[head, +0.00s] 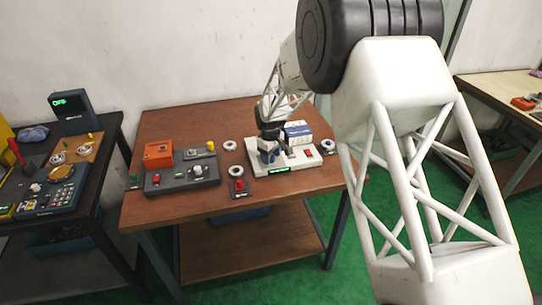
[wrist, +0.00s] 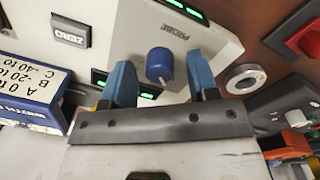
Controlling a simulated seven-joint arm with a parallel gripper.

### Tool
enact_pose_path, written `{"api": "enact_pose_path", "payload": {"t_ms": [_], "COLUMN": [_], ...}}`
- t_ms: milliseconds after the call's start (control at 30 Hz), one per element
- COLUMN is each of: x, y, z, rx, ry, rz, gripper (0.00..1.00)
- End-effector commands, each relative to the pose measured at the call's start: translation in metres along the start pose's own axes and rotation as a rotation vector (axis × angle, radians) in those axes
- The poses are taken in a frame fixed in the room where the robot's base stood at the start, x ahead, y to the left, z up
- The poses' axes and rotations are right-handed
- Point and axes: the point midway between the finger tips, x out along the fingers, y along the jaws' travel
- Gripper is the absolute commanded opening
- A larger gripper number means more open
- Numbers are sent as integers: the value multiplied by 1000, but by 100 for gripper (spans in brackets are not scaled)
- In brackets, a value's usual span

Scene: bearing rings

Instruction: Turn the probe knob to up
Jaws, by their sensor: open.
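The probe knob (wrist: 159,62) is a round blue knob on a light panel beside the printed word PROBE in the wrist view. A small pale mark shows at its lower edge; I cannot tell its exact setting. My gripper (wrist: 161,70) is open, with one blue finger on each side of the knob and a gap to both. In the head view my gripper (head: 269,150) is down at the pale instrument (head: 328,160) on the brown table, and it hides the knob there.
A ZERO button (wrist: 70,34) and green displays are near the knob. A blue-and-white box (head: 298,132) stands on the instrument. A red button (head: 239,186), metal rings (head: 230,145), a dark control box (head: 182,178) and an orange box (head: 158,154) are to the left.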

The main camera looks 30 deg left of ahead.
Motion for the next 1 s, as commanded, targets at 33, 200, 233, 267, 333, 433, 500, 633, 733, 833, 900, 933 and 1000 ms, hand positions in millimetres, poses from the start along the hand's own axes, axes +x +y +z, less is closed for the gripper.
{"api": "enact_pose_path", "payload": {"t_ms": [33, 200, 233, 267, 333, 433, 500, 633, 733, 833, 900, 933, 1000], "x": [-2, -15, -19, -22, -31, -44, -52, -66, -73, -76, -77, -77, -77], "y": [0, 0, 0, 0, 0, 0, 0, 0, 0, 0, 0, 0, 0], "z": [0, 0, 0, 0, 0, 0, 0, 0, 0, 0, 0, 0, 0], "rx": [0, 0, 0, 0, 0, 0, 0, 0, 0, 0, 0, 0, 0], "ry": [1, 1, 2, 2, 3, 1, 2, 1, 1, 1, 0, 0, 0], "rz": [1, 1, 1, 2, 2, 1, 2, 1, 1, 1, 0, 0, 0], "gripper": [54, 54, 54, 54, 54, 54, 54, 54, 54, 54, 54, 54, 54]}}
